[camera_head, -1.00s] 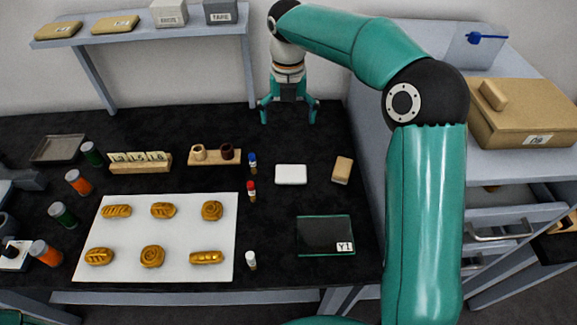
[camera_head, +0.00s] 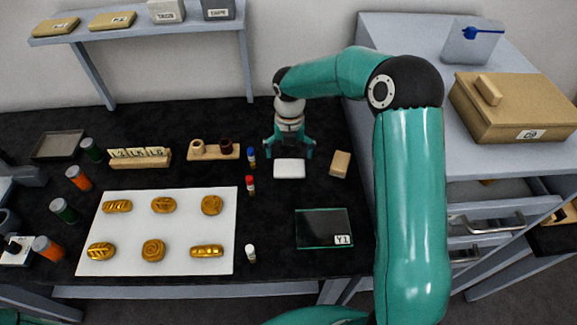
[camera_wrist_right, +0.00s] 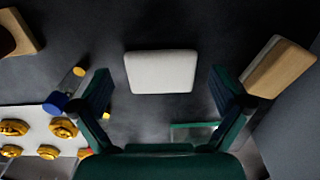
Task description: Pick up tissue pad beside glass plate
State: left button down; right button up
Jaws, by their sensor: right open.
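The tissue pad (camera_head: 289,169) is a small white rounded block lying flat on the black table, behind the glass plate (camera_head: 323,228), which carries a Y1 label. My right gripper (camera_head: 290,154) is open, just behind and above the pad in the head view. In the right wrist view the pad (camera_wrist_right: 161,71) lies ahead, centred between the open fingers (camera_wrist_right: 165,92), and nothing is between them. The glass plate's green edge (camera_wrist_right: 195,125) shows partly behind the gripper.
A wooden block (camera_head: 340,163) stands close to the right of the pad. A blue-capped vial (camera_head: 251,157) and a red-capped vial (camera_head: 250,185) stand to its left. A white sheet (camera_head: 180,267) with several gilt pieces lies at left. Drawers are at right.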

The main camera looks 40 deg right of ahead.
jog(key=shift+f, duration=1.2)
jog(key=c, duration=0.5)
jog(key=shift+r, duration=0.15)
jog(key=shift+c, duration=0.2)
